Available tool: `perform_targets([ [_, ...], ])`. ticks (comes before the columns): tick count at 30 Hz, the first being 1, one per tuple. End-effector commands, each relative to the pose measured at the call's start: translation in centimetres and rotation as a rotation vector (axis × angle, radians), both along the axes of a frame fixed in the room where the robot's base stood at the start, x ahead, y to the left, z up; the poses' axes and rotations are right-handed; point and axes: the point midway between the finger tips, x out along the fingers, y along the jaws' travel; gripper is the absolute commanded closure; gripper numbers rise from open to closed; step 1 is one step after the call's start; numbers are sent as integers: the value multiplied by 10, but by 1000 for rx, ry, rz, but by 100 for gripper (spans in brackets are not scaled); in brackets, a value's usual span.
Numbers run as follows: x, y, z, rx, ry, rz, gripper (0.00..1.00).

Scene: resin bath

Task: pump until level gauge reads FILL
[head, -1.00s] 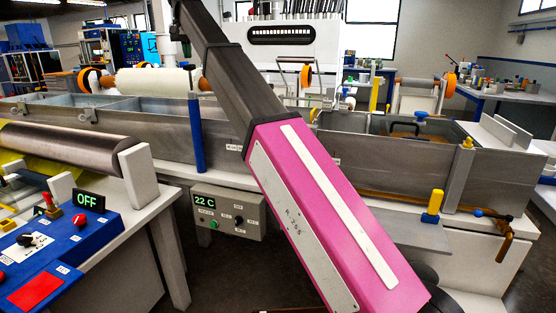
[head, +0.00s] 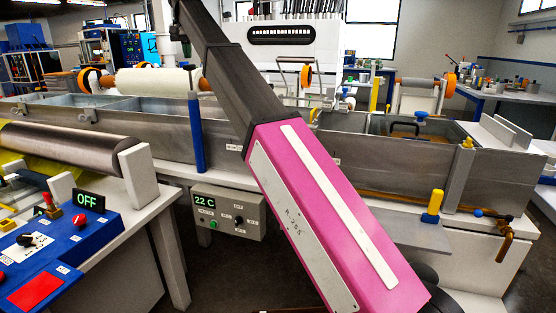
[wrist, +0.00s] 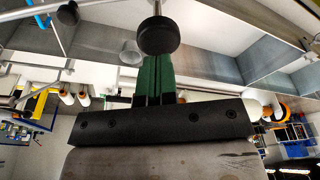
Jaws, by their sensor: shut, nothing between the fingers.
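My gripper (wrist: 153,78) shows in the wrist view with its green fingers together and nothing between them. A black round knob (wrist: 158,36) on a thin metal rod is at the fingertips in that picture. It partly covers the tips, so I cannot tell whether they touch it. The long grey metal bath (head: 150,130) runs across the head view behind my pink and black arm, which hides part of it. I cannot make out a level gauge or the word FILL in either view.
A control box (head: 228,212) on the bath's front reads 22 C. A blue console (head: 60,245) at left has an OFF display (head: 90,203). A yellow-handled valve (head: 432,206) and a copper pipe with a crank (head: 505,240) are at right.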

Motion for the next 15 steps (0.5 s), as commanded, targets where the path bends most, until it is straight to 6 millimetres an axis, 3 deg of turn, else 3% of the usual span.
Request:
perform_targets([
  [15,-1,-1,-55,0,1,0,100],
])
